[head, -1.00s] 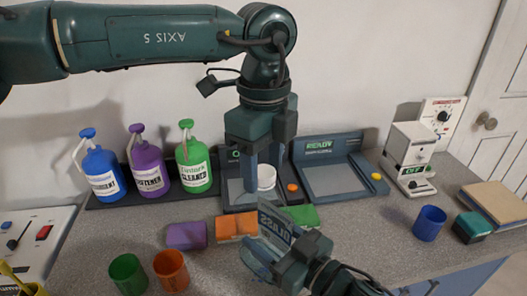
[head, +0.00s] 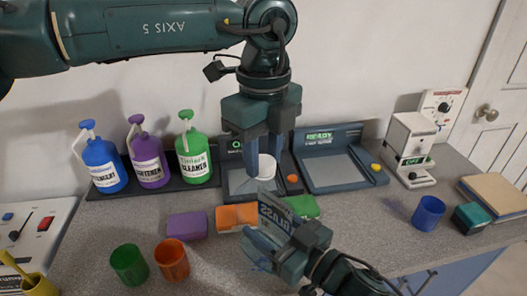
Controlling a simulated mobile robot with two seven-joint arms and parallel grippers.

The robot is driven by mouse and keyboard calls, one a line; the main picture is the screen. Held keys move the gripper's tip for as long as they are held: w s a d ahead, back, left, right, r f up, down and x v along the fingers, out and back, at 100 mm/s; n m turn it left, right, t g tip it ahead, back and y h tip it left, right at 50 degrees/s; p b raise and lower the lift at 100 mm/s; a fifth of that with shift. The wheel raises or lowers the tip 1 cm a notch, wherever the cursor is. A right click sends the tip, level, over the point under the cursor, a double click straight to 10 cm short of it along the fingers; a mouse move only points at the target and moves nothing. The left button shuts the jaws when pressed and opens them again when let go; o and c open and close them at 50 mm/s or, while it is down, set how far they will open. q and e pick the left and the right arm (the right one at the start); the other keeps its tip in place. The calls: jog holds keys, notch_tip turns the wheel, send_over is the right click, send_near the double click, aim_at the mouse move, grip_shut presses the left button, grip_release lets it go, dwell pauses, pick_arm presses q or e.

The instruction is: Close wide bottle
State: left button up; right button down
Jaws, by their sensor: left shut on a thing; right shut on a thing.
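My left gripper (head: 262,150) points down above the left station pad (head: 240,184), in front of the wall. It is shut on a small white round piece, which looks like a cap (head: 267,167); the fingers partly cover it. My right gripper (head: 268,242) reaches in from the lower right and is shut on a blue-grey item with pale lettering (head: 276,214), which looks like the wide bottle. The item is tilted and its lettering reads upside down. Its opening cannot be made out. The white piece shows above the lettered item, apart from it in the picture.
Blue (head: 104,166), purple (head: 150,164) and green (head: 193,158) pump bottles stand on a dark rack. Purple (head: 187,226), orange (head: 236,216) and green blocks lie in front. Green (head: 129,264), orange (head: 172,259) and blue (head: 428,213) cups stand on the counter. The "READY" station pad (head: 335,172) is empty.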

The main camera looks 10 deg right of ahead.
pick_arm(q)
jog(key=m, duration=1.5)
jog(key=shift+f+m, duration=0.1)
jog(key=shift+m, duration=0.3)
jog(key=m, duration=0.8)
jog(key=shift+m, duration=0.3)
jog(key=m, duration=0.8)
jog(key=shift+m, duration=0.4)
jog(key=m, duration=0.5)
jog(key=o, duration=1.1)
